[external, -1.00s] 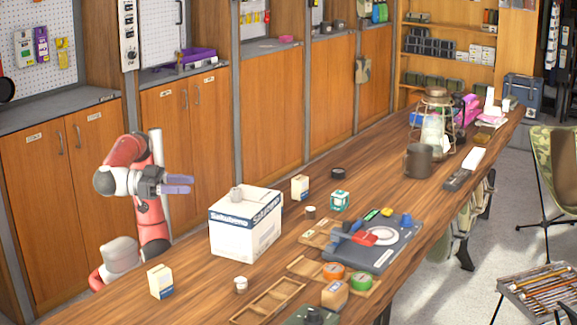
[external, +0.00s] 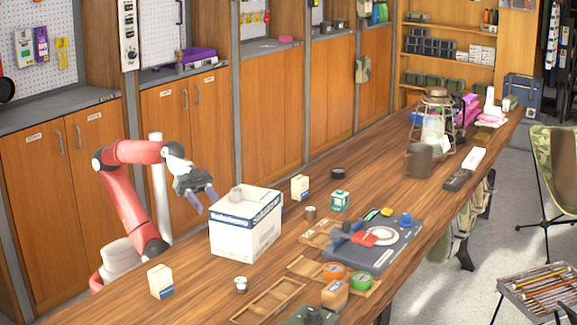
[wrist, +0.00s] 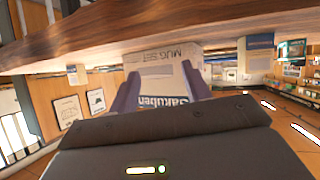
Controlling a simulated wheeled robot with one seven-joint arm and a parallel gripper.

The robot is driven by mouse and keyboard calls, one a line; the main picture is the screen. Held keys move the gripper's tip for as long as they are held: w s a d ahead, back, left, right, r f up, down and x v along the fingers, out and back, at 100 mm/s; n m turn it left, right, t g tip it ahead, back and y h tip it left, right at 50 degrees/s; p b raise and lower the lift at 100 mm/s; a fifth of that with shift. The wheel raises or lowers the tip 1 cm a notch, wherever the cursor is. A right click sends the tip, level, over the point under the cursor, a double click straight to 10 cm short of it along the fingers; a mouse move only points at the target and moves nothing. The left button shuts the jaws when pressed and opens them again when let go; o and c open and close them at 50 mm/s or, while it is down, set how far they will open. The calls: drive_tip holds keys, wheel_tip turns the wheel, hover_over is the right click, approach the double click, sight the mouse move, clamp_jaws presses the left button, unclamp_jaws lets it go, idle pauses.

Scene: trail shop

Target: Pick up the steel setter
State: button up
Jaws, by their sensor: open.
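I cannot tell for sure which thing is the steel setter. A small brownish metal cylinder (external: 310,213) stands right of the box. My gripper (external: 206,202) is open and empty, tilted downward just left of the white box (external: 232,240). In the wrist view, my two fingers (wrist: 161,72) are apart, with the lettered box (wrist: 170,88) beyond them.
A small cream carton (external: 160,281) stands at the front left. A lantern (external: 436,125) stands farther back. The bench between carton and box is clear.

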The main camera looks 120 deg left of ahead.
drive_tip(key=s+a+f+n+g+y+p, duration=0.1)
drive_tip(key=s+a+f+g, duration=0.1)
drive_tip(key=f, duration=0.8)
drive_tip(key=shift+s+f+g+y, duration=0.25)
drive_tip(key=shift+s+g+y, duration=0.15)
drive_tip(key=shift+s+g, duration=0.5)
drive_tip(key=shift+o, duration=0.4)
wheel_tip(320, 180, down, 8)
drive_tip(key=s+g+y, duration=0.1)
drive_tip(key=s+g, duration=0.1)
drive_tip(key=shift+s+a+n+g+y+p, duration=0.25)
drive_tip(key=shift+a+n+g+y+p, duration=0.05)
drive_tip(key=shift+a+n+p, duration=0.1)
drive_tip(key=shift+r, duration=0.1)
